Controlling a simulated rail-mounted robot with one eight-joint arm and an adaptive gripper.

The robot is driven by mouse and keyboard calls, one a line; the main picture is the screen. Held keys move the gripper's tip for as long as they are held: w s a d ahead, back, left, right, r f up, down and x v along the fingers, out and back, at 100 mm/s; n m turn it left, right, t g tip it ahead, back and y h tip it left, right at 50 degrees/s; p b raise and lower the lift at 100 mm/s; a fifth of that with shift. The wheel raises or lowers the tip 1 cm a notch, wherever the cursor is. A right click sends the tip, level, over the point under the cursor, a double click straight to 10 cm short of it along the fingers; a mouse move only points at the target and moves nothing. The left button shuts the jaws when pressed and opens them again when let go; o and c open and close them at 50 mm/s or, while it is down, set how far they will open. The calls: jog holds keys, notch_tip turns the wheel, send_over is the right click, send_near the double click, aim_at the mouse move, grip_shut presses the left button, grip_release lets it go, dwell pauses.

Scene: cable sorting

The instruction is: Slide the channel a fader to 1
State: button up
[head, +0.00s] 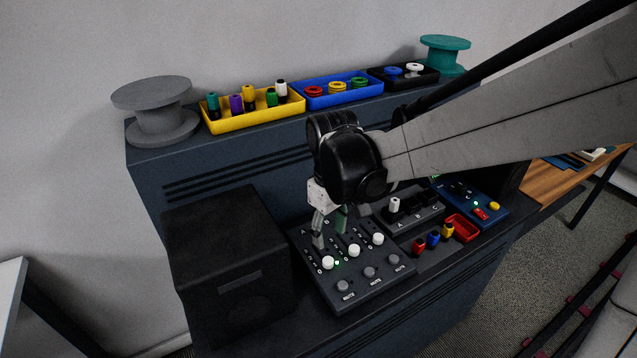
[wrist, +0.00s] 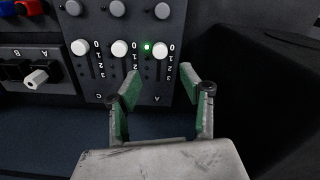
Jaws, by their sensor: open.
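The fader panel (head: 345,299) is a dark box with three white fader knobs in a row. The channel A fader knob (head: 328,263) is the leftmost in the head view and the rightmost in the wrist view (wrist: 160,50). It stands at the 0 mark, with a lit green light beside it. The other two knobs also stand near 0. My gripper (head: 330,228) is open and empty above the A slot. In the wrist view, the green-padded fingertips (wrist: 160,80) lie apart on either side of the slot's line, short of the knob. Contact is not visible.
A black speaker box (head: 233,262) stands close left of the panel. To the right are a switch box (head: 415,213), coloured plugs (head: 433,239) and a red tray (head: 462,228). Yellow (head: 238,123) and blue (head: 322,102) trays sit on the shelf behind.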

aim_at(328, 260)
notch_tip(328, 260, down, 10)
jog(key=shift+r, duration=0.2)
dwell(0.3)
grip_shut()
